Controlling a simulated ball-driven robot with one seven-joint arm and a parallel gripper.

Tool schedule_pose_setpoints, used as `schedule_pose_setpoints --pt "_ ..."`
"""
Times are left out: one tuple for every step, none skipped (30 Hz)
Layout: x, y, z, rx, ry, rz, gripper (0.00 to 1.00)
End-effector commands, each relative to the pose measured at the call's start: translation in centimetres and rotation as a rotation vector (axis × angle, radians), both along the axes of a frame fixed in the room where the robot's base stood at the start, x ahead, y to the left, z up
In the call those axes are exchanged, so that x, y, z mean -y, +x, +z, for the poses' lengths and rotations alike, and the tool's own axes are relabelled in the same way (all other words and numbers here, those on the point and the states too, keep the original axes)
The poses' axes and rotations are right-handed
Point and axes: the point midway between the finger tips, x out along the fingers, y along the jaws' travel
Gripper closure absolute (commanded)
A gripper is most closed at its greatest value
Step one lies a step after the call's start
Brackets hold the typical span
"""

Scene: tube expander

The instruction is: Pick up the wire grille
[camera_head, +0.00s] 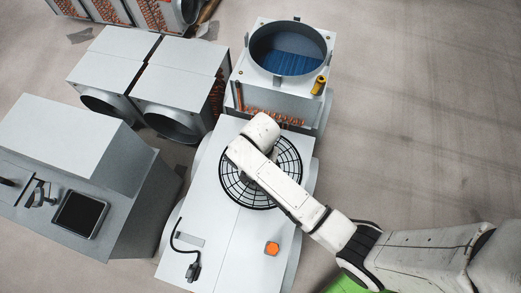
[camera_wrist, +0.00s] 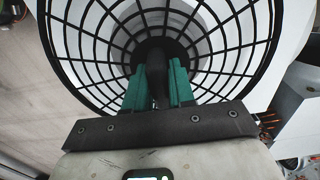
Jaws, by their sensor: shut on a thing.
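The wire grille (camera_head: 237,188) is a round black wire guard with rings and spokes. In the head view it shows over the top of a white box unit (camera_head: 240,240), partly hidden under my arm. In the wrist view the grille (camera_wrist: 85,42) fills most of the picture, with white surface behind its wires. My gripper (camera_wrist: 160,80) has green fingers on either side of a dark part at the grille's middle, and is shut on it. My gripper is hidden behind my arm in the head view. I cannot tell whether the grille touches the unit.
A grey unit with a round open duct (camera_head: 290,50) and a yellow part (camera_head: 319,85) stands behind. Box units with round ducts (camera_head: 172,122) stand at left, beside a console with a dark screen (camera_head: 79,215). Floor at right is clear.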

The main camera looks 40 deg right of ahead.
Motion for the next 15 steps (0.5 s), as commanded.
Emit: schedule_pose_setpoints --pt "0.0 0.1 0.1 0.001 0.0 0.0 1.0" --pt "0.0 0.1 0.1 0.001 0.0 0.0 1.0" --pt "0.0 0.0 0.1 0.001 0.0 0.0 1.0" --pt "0.0 0.1 0.1 0.001 0.0 0.0 1.0" --pt "0.0 0.1 0.1 0.001 0.0 0.0 1.0" --pt "0.0 0.1 0.1 0.001 0.0 0.0 1.0" --pt "0.0 0.1 0.2 0.001 0.0 0.0 1.0" --pt "0.0 0.1 0.2 0.001 0.0 0.0 1.0" --pt "0.0 0.1 0.4 0.003 0.0 0.0 1.0" --pt "0.0 0.1 0.5 0.003 0.0 0.0 1.0" --pt "0.0 0.1 0.7 0.004 0.0 0.0 1.0" --pt "0.0 0.1 1.1 0.004 0.0 0.0 1.0" --pt "0.0 0.1 1.4 0.004 0.0 0.0 1.0" --pt "0.0 0.1 1.7 0.003 0.0 0.0 1.0" --pt "0.0 0.1 2.2 0.004 0.0 0.0 1.0"
